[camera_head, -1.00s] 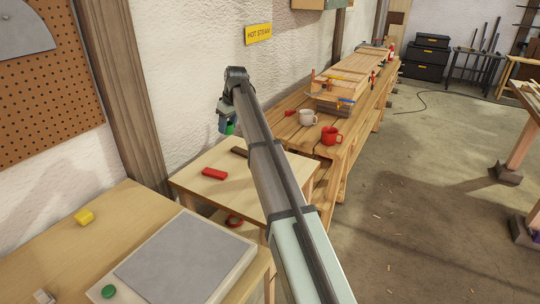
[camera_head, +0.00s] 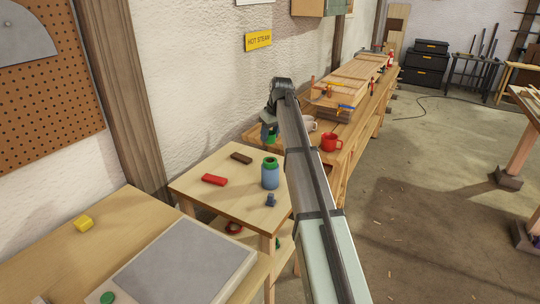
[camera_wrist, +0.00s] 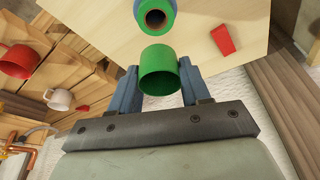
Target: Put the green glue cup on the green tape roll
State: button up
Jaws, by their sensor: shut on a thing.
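My gripper (camera_wrist: 160,88) is shut on the green glue cup (camera_wrist: 160,70), with a blue finger on each side of it. In the head view the gripper (camera_head: 269,133) is up beyond the small table, and a little of the green cup (camera_head: 271,138) shows below it. The green tape roll (camera_head: 270,161) sits on top of a blue cylinder on the small table. In the wrist view the roll (camera_wrist: 142,15) shows at the top edge, partly cut off, just past the cup and apart from it.
The blue cylinder (camera_head: 270,178) stands near the small table's right side. A red mug (camera_head: 331,139) and a white mug (camera_head: 309,123) stand on the bench behind.

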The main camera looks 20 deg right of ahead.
aim_at(274, 137)
jog(key=shift+f, duration=3.95)
jog(key=shift+f, duration=0.15)
jog(key=o, duration=1)
jog(key=v, duration=1.2)
jog(key=shift+d, duration=0.1)
